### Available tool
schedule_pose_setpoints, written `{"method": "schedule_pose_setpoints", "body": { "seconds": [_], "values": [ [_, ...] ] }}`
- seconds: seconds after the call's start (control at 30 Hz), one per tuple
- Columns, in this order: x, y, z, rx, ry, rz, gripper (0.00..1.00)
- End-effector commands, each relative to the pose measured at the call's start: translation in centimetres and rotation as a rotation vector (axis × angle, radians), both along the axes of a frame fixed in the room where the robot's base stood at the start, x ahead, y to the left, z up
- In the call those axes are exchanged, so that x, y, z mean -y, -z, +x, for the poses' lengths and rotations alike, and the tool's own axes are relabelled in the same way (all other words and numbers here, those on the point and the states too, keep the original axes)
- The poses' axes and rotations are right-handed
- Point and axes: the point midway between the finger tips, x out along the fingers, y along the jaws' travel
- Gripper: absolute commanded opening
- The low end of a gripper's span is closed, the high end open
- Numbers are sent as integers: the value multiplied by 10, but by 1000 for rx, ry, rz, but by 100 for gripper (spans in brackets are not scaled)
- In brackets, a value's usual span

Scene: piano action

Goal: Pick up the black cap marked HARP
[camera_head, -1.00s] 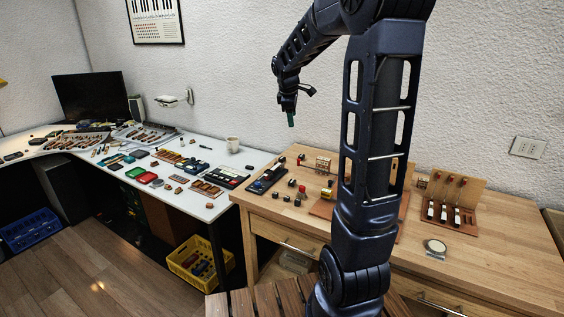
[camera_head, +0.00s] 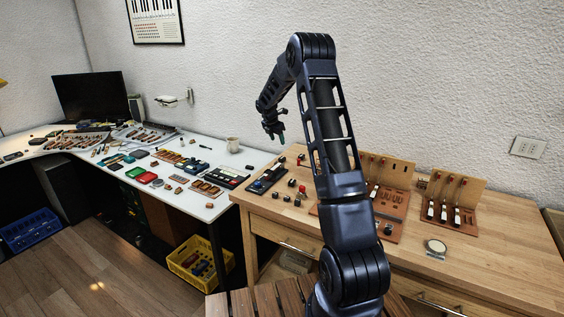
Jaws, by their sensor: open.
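My gripper (camera_head: 277,137) hangs at the end of my bent arm, pointing down, open and empty. It is in the air above the back left part of the wooden bench (camera_head: 480,256). Several small dark pieces stand below it on the bench's left part, among them a small black piece (camera_head: 291,183) and another black piece (camera_head: 297,203). No lettering can be read at this size, so I cannot tell which one is the cap marked HARP. My arm hides part of the bench's middle.
A black tray (camera_head: 257,187) lies at the bench's left edge. A small red-topped piece (camera_head: 302,189) stands nearby.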

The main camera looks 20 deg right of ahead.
Motion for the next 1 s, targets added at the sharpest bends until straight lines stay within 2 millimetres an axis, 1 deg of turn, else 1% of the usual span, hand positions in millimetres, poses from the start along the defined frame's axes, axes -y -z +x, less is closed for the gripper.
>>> {"method": "schedule_pose_setpoints", "body": {
  "seconds": [0.03,0.07,0.2,0.37,0.47,0.7,1.0],
  "values": [
    [0,11,7,-12,-28,-8,53],
    [0,17,11,-18,-44,-15,53],
    [0,31,21,-35,-94,-32,53],
    [2,40,25,-40,-109,-37,53],
    [5,49,27,-40,-108,-37,53],
    [14,80,35,-39,-107,-36,53],
    [23,98,39,-39,-106,-36,53]
  ]
}}
